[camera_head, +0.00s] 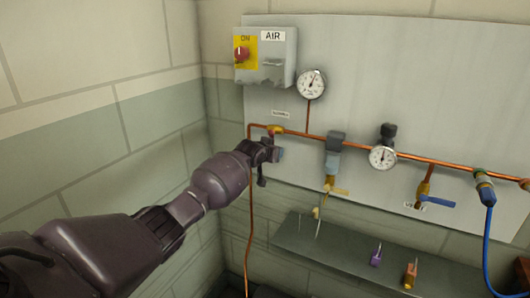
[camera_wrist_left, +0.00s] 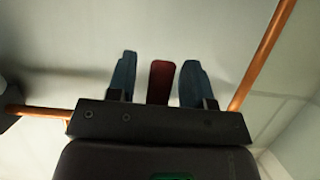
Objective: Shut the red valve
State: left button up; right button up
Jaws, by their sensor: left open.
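The red valve's handle (camera_wrist_left: 161,82) shows in the left wrist view as a short red bar on the copper pipe run. In the head view my gripper hides the handle; a brass fitting (camera_head: 275,130) shows just above, at the pipe's upper left. My left gripper (camera_head: 267,154) is at the pipe's left end by the wall panel. Its two blue fingers (camera_wrist_left: 158,62) are open, one on each side of the red handle, with a narrow gap visible on both sides. My right gripper is not in view.
The copper pipe (camera_head: 352,146) runs right along the grey panel (camera_head: 410,60), with gauges and yellow-handled and blue-handled valves. An AIR switch box (camera_head: 278,65) with a red knob is above. A shelf (camera_head: 330,248) with small padlocks is below. A blue hose (camera_head: 487,240) hangs at right.

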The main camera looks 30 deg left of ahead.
pick_arm(q)
jog(key=v, duration=1)
jog(key=shift+s, duration=0.15)
dwell(0.5)
jog(key=s+d+r+m+t+h, duration=0.1)
jog(key=d+r+m+t, duration=0.2)
jog(key=d+m, duration=0.15)
jog(key=s+d+f+h, duration=0.1)
jog(key=s+d+f, duration=0.5)
jog(key=s+f, duration=0.45)
jog(key=s+d+f+n+g, duration=0.1)
jog(key=s+f+g, duration=0.1)
jog(key=s+f, duration=0.8)
jog(key=s+d+f+n+g+y, duration=0.1)
jog(key=s+d+f+n+g, duration=0.1)
jog(key=s+f, duration=0.9)
jog(key=s, duration=0.7)
jog(key=shift+d+g, duration=0.3)
